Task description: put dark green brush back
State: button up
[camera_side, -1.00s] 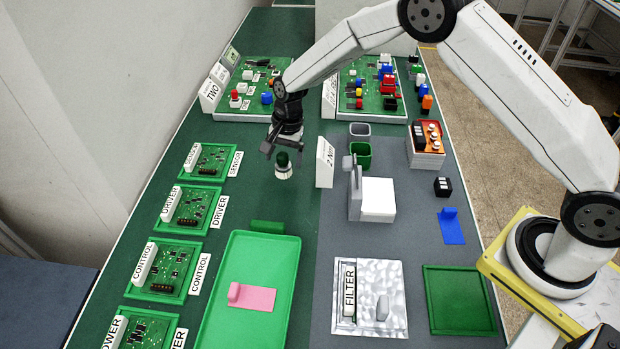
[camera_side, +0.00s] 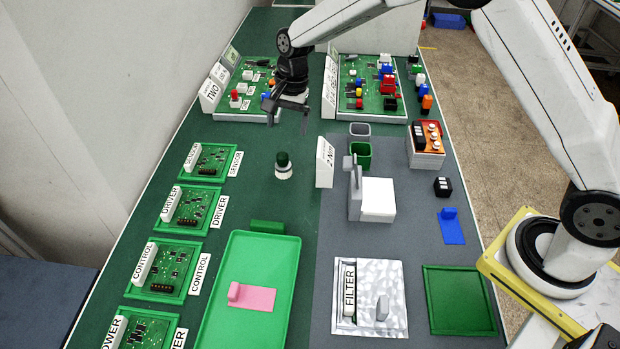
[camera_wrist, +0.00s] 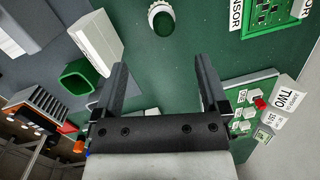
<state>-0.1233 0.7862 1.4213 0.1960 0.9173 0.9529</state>
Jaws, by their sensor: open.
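The dark green brush (camera_side: 283,165) stands upright on the green bench, its dark green top over a pale lower part. It also shows at the top of the wrist view (camera_wrist: 162,20), ahead of the fingers and apart from them. My gripper (camera_side: 288,112) is open and empty. It hangs above and behind the brush, in front of the rear boards. In the wrist view the two black fingers (camera_wrist: 164,75) stand wide apart with only bare green bench between them.
A green cup (camera_side: 361,155) and a grey cup (camera_side: 359,130) stand to the right, behind a grey stand with a white block (camera_side: 378,200). A white sign (camera_side: 325,162) stands right of the brush. Rear boards (camera_side: 250,88) lie near my gripper. Bench around the brush is clear.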

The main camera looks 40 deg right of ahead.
jog(key=shift+s, duration=0.1)
dwell(0.3)
jog(key=s+d+n+t, duration=0.1)
jog(key=s+d+n, duration=0.2)
jog(key=s, duration=0.5)
jog(key=s+d+r+n+h, duration=0.1)
jog(key=s+d+n, duration=0.2)
jog(key=s, duration=0.5)
jog(key=s+d+r+n+t, duration=0.1)
jog(key=s+d+n, duration=0.2)
jog(key=s, duration=0.6)
jog(key=shift+d+r+n+t+h, duration=0.2)
jog(key=shift+r+n+t+h, duration=0.15)
jog(key=shift+n, duration=0.55)
